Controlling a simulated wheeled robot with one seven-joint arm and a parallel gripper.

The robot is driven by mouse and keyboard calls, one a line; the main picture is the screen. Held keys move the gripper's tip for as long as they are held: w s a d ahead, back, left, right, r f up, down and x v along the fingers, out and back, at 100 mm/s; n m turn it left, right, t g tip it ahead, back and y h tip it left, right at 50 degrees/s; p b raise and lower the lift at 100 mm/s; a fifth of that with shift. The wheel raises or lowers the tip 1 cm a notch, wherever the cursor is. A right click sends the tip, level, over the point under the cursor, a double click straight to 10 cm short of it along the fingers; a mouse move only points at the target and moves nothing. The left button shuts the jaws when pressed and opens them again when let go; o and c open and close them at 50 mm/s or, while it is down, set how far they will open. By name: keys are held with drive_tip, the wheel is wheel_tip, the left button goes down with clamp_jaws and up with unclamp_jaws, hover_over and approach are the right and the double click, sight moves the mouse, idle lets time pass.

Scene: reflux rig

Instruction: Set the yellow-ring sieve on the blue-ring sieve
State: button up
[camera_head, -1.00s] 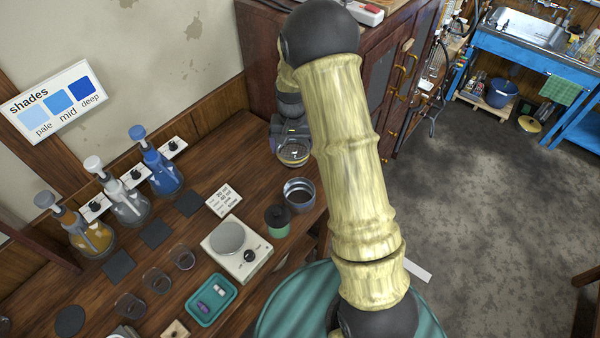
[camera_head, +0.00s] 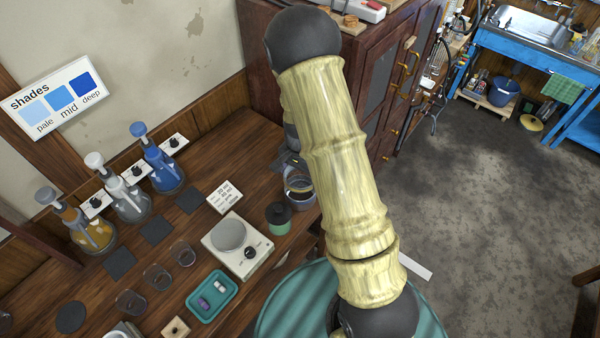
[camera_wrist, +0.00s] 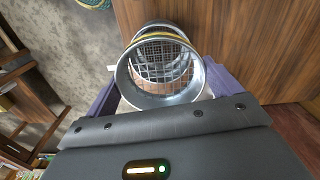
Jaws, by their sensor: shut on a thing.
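The yellow-ring sieve (camera_wrist: 188,88) is a short metal cylinder with a wire mesh and a yellow band at its far edge in the wrist view. My gripper (camera_wrist: 161,88) is shut on it, with a purple finger on each side. In the head view my gripper (camera_head: 292,168) is partly hidden by my arm. The held sieve (camera_head: 297,185) shows there at the mouth of a grey metal cylinder (camera_head: 302,203), which appears to be the blue-ring sieve. Its blue ring is not clear. In the wrist view a metal rim (camera_wrist: 152,25) shows just beyond the yellow band. I cannot tell whether they touch.
A dark-lidded green jar (camera_head: 278,217) stands close to the left of the metal cylinder. A white scale (camera_head: 252,260), a small card (camera_head: 224,197) and a teal tray (camera_head: 226,302) are further left. A wooden cabinet (camera_head: 372,85) is behind my arm.

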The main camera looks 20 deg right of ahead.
sight(300, 179)
drive_tip(key=shift+f, duration=0.65)
drive_tip(key=shift+f, duration=0.1)
drive_tip(key=shift+f+b, duration=0.55)
drive_tip(key=shift+f+b, duration=0.4)
drive_tip(key=shift+f, duration=0.4)
idle(0.8)
drive_tip(key=o, duration=0.8)
drive_tip(key=shift+c, duration=0.2)
